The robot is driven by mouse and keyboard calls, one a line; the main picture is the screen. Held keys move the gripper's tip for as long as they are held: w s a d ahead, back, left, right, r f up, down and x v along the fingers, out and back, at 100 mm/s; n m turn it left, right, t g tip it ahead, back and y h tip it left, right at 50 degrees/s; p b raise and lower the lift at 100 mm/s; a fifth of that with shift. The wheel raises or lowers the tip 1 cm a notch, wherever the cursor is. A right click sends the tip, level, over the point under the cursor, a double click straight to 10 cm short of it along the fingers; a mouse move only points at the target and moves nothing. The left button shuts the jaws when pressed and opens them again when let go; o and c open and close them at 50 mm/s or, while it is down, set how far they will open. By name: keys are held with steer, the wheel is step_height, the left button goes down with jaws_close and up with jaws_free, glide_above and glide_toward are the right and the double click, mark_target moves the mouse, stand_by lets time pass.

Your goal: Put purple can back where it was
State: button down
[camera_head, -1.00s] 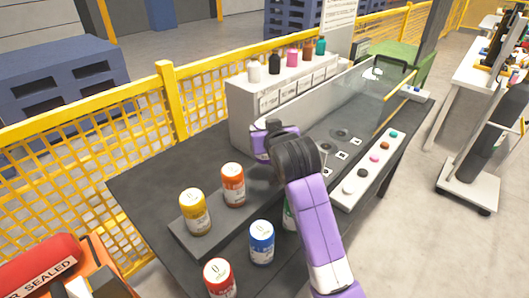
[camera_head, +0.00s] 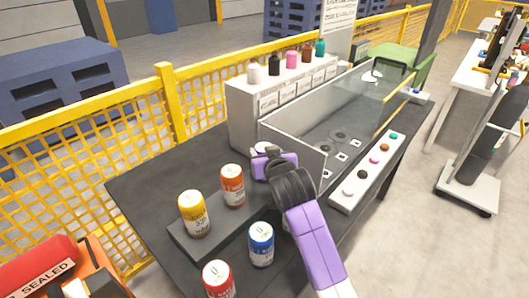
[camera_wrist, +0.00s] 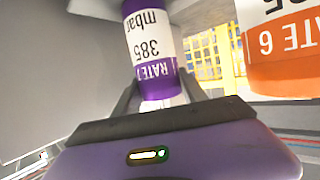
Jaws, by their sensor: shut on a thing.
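The purple can (camera_wrist: 150,45) has a purple and white label reading 385 mbar. My gripper (camera_wrist: 155,98) is shut on it, with a finger on each side in the wrist view. In the head view my gripper (camera_head: 270,160) is just right of the orange can (camera_head: 232,185), over the far end of the dark raised step (camera_head: 205,238). The can is mostly hidden there behind my gripper. I cannot tell whether it touches the step. The orange can also shows close by in the wrist view (camera_wrist: 285,60).
A yellow can (camera_head: 194,213) stands on the step left of the orange can. A blue can (camera_head: 261,244) and a red can (camera_head: 217,280) stand in front. A clear-walled bin (camera_head: 290,150) and a white rack with several bottles (camera_head: 255,105) are behind my gripper.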

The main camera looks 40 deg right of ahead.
steer(key=c, duration=0.6)
jaws_free()
steer(key=shift+c, duration=0.2)
steer(key=v, duration=1.2)
